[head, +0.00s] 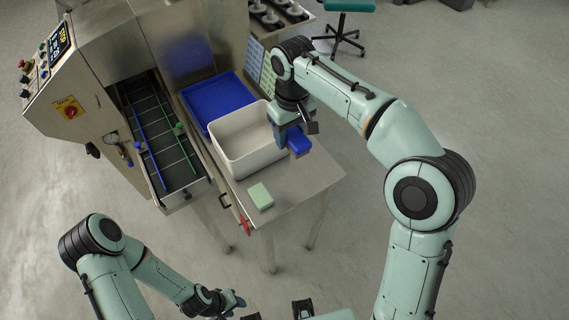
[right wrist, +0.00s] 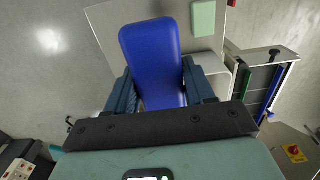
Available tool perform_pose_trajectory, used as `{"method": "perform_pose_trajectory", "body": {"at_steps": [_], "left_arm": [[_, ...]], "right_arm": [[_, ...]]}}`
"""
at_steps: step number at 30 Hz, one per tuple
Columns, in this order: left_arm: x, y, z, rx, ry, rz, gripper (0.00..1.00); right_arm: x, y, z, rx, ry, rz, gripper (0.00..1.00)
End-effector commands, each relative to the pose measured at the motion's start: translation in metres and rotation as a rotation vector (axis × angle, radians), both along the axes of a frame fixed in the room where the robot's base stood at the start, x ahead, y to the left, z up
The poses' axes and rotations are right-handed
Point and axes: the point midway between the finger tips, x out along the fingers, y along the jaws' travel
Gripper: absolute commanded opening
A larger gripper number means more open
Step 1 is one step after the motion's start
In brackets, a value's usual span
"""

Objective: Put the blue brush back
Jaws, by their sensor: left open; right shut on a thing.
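The blue brush (head: 299,144), a blue block with rounded edges, is in my right gripper (head: 292,136). In the right wrist view the brush (right wrist: 150,55) sits between the two fingers (right wrist: 160,88), which are shut on its sides. It is at the right corner of the white bin, by the steel table's right edge; I cannot tell whether it touches the table. Any bristles are hidden. My left gripper (head: 236,304) is low at the bottom of the head view, open and away from the table.
A white bin (head: 226,163) and a blue tray (head: 190,93) stand on the steel table (head: 296,190). A pale green block (head: 260,196) lies near its front. The wrapper's infeed (head: 178,185), with blue and green rails, is at left. The table's front right is clear.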

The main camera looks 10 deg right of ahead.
Motion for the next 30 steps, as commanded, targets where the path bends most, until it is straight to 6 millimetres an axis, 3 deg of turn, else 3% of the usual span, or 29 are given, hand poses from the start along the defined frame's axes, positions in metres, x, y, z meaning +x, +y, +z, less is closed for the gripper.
{"method": "perform_pose_trajectory", "body": {"at_steps": [5, 15, 18, 26, 30], "left_arm": [[-0.006, 0.0, -0.008, 0.0, 0.009, 0.0, 0.43], [-0.019, 0.0, -0.028, 0.0, 0.023, 0.001, 0.43], [-0.02, 0.0, -0.03, 0.0, 0.024, 0.001, 0.43], [-0.021, 0.0, -0.033, 0.0, 0.025, 0.0, 0.43], [-0.022, 0.0, -0.036, 0.0, 0.026, 0.001, 0.43]], "right_arm": [[-0.001, 0.0, -0.021, -0.001, 0.004, 0.0, 0.29], [-0.002, 0.0, -0.11, -0.001, 0.007, -0.001, 0.29], [-0.002, 0.0, -0.129, -0.001, 0.003, -0.001, 0.29], [-0.001, 0.0, -0.152, 0.0, 0.001, -0.001, 0.29], [-0.002, -0.001, -0.178, -0.002, 0.005, -0.001, 0.29]]}}
